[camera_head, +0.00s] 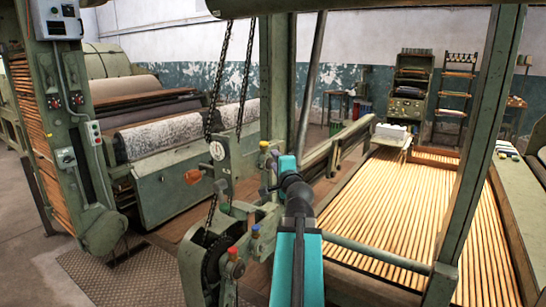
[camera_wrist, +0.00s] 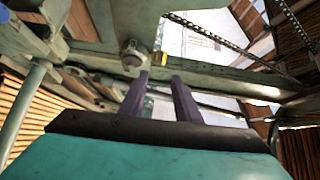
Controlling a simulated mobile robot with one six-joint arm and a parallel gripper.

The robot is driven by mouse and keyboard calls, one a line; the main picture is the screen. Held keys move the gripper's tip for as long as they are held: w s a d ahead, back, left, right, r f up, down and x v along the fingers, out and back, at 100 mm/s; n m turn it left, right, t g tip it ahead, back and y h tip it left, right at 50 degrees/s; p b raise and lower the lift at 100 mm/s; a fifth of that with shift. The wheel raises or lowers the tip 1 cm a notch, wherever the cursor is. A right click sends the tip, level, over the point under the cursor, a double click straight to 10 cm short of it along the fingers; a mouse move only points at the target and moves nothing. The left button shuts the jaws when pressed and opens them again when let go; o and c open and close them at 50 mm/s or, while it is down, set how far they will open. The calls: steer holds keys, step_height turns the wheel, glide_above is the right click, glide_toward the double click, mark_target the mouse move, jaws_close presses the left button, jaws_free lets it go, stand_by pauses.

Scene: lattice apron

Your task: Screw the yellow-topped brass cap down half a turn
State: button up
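The yellow-topped cap (camera_head: 264,145) shows small in the head view, on the green machine frame just left of my gripper (camera_head: 272,160). In the wrist view a small yellow patch (camera_wrist: 164,58), which looks like its top, lies just beyond the fingertips and between their lines. The brass part cannot be made out. My gripper (camera_wrist: 160,76) has its two purple-grey fingers spread apart, with nothing held between them. Whether a finger touches the cap cannot be told.
Other coloured knobs sit close by: orange (camera_head: 193,176), green (camera_head: 225,208), blue (camera_head: 256,228) and red (camera_head: 232,251). A hanging chain (camera_head: 217,80) and a green post (camera_head: 277,80) stand near my arm. A rounded bolt (camera_wrist: 133,55) is left of the yellow patch.

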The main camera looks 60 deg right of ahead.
steer(key=w+f+n+t+y+p, duration=0.2)
steer(key=w+n+t+y+p, duration=0.15)
steer(key=w+n+y, duration=0.6)
steer(key=s+d+r+y+p, duration=0.2)
steer(key=s+d+y+p, duration=0.1)
steer(key=s+d+p, duration=0.7)
steer(key=s+d+t, duration=0.1)
steer(key=s+d, duration=0.1)
steer(key=s, duration=0.1)
steer(key=shift+m, duration=0.35)
steer(key=shift+d+y, duration=0.1)
steer(key=shift+y, duration=0.15)
